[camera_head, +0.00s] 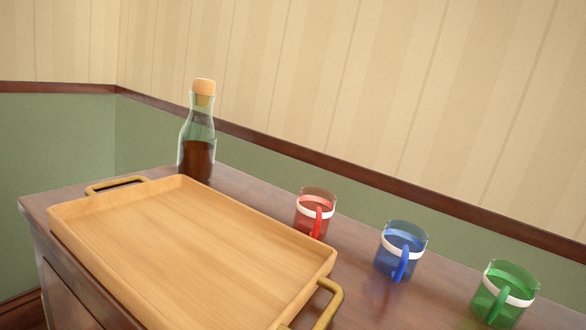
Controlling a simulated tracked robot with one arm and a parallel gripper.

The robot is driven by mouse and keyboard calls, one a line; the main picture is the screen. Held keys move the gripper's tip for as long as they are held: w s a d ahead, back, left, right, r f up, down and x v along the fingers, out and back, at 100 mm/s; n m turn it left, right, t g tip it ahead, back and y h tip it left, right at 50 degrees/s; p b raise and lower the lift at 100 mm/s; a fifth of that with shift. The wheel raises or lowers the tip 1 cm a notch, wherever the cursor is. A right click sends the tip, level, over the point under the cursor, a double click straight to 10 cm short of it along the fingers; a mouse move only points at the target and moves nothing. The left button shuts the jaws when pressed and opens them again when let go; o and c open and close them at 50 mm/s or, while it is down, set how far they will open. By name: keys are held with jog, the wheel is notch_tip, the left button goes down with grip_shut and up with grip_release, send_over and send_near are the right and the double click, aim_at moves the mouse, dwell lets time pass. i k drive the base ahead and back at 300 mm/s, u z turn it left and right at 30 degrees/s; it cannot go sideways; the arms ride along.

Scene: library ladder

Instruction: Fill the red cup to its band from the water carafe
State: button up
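The red cup (314,212) stands upright on the cabinet top, behind the tray's right part. It is see-through, with a white band around it and a red handle facing me. I cannot tell whether it holds any liquid. A clear glass carafe (197,138) stands upright at the back left, behind the tray. Its lower part looks dark brown, and a light cork-coloured stopper (204,87) sits in its neck. I cannot tell if the brown is its liquid or something seen through the glass. My gripper is not in view.
A wooden tray (190,240) with brass handles lies empty on the dark wooden cabinet top (352,262). A blue cup (399,252) and a green cup (503,292), both banded in white, stand to the right of the red cup. A wall (330,85) rises behind them.

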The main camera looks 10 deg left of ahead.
aim_at(315, 206)
jog(key=i, duration=1.25)
